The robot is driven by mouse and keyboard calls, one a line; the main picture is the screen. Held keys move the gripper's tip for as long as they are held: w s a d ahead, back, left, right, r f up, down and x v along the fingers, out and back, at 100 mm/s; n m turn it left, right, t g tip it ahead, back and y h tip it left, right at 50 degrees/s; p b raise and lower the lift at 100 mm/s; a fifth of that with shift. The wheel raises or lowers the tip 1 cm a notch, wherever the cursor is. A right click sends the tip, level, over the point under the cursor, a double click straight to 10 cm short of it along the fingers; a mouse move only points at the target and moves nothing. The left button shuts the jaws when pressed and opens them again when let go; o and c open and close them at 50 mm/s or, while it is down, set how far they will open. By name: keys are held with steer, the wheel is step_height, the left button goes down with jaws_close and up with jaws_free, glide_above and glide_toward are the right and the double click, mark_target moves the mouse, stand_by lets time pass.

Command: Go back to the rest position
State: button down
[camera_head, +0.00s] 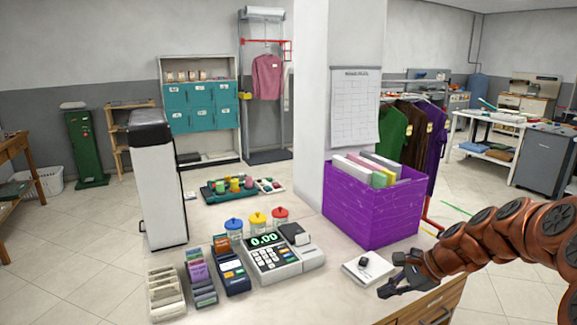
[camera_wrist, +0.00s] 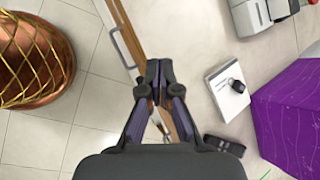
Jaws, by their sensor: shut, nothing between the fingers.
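My gripper (camera_head: 391,291) is at the end of my brown arm, at the front right of the counter in the head view. In the wrist view my gripper (camera_wrist: 159,72) points down with its dark fingertips together and nothing between them. Below it are the counter's wooden edge and the tiled floor. I cannot tell the exact height of the fingers over the counter edge.
A purple bin (camera_head: 372,205) of folders stands near my arm. A white pad (camera_head: 368,268) with a small black object lies beside my gripper. A cash register (camera_head: 275,257) is further left. A copper-coloured ribbed basket-like object (camera_wrist: 32,60) stands left in the wrist view.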

steer(key=s+a+r+n+g+h+p, duration=0.1)
steer(key=s+a+r+n+g, duration=0.1)
steer(key=s+a+n, duration=0.45)
steer(key=s+a+r+n+g+h, duration=0.1)
steer(key=s+a+r+n, duration=0.15)
steer(key=s, duration=0.65)
steer(key=s+d+n+g+h, duration=0.1)
steer(key=s+n+h, duration=0.1)
steer(key=s, duration=0.8)
steer(key=s+d+n+g+h+p, duration=0.1)
steer(key=s+n, duration=0.4)
steer(key=s, duration=0.5)
steer(key=shift+s+d+f+h, duration=0.25)
steer(key=shift+d+f+h, duration=0.3)
steer(key=shift+h, duration=0.45)
steer(key=shift+r, duration=0.1)
